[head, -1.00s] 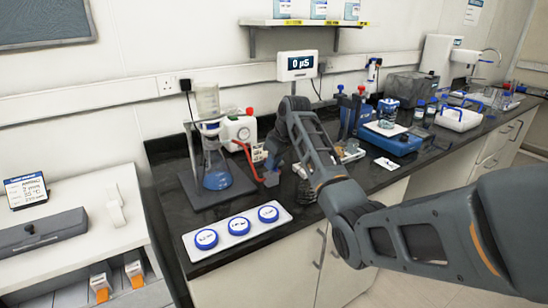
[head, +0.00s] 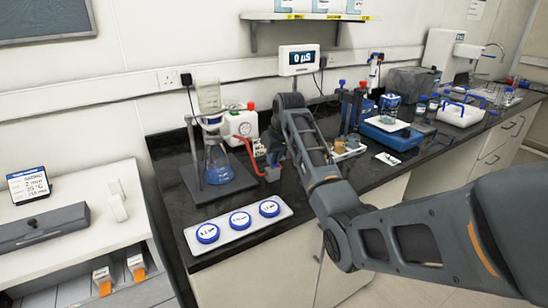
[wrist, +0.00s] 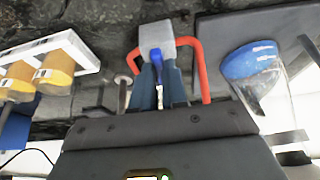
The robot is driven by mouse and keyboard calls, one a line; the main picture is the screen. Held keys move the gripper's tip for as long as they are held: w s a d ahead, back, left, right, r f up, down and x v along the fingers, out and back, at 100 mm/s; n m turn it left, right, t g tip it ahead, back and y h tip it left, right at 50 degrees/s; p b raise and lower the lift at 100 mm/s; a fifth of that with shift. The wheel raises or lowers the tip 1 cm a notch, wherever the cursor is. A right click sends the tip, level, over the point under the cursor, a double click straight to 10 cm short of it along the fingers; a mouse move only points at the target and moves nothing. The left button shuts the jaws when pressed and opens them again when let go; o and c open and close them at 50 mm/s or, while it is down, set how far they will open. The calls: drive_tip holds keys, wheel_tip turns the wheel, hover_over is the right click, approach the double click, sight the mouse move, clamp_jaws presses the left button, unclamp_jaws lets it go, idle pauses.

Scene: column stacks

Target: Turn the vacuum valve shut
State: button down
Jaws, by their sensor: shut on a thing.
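The vacuum valve is a small grey block (head: 272,173) at the end of the red tubing (head: 250,153) on the dark bench in the head view. In the wrist view its grey body (wrist: 155,40) is at top centre, with a blue handle (wrist: 157,60) pointing toward me. My gripper (wrist: 158,82) has its two fingers closed in on either side of the blue handle. The exact contact is partly hidden. In the head view my gripper (head: 274,150) is just above the valve, largely hidden by my own arm.
Left of the valve stand a flask with blue liquid (head: 218,168) on a stand and a white pump (head: 241,126). A white tray with blue-lidded dishes (head: 240,222) lies in front. Small yellow-topped containers (head: 350,142) sit to the right. A wall display (head: 299,62) hangs behind.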

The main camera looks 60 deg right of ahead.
drive_tip(key=c, duration=1.2)
unclamp_jaws()
drive_tip(key=shift+o, duration=0.2)
drive_tip(key=b+v, duration=0.1)
drive_tip(key=v, duration=0.6)
drive_tip(key=shift+r, duration=0.35)
drive_tip(key=shift+s+a, duration=0.1)
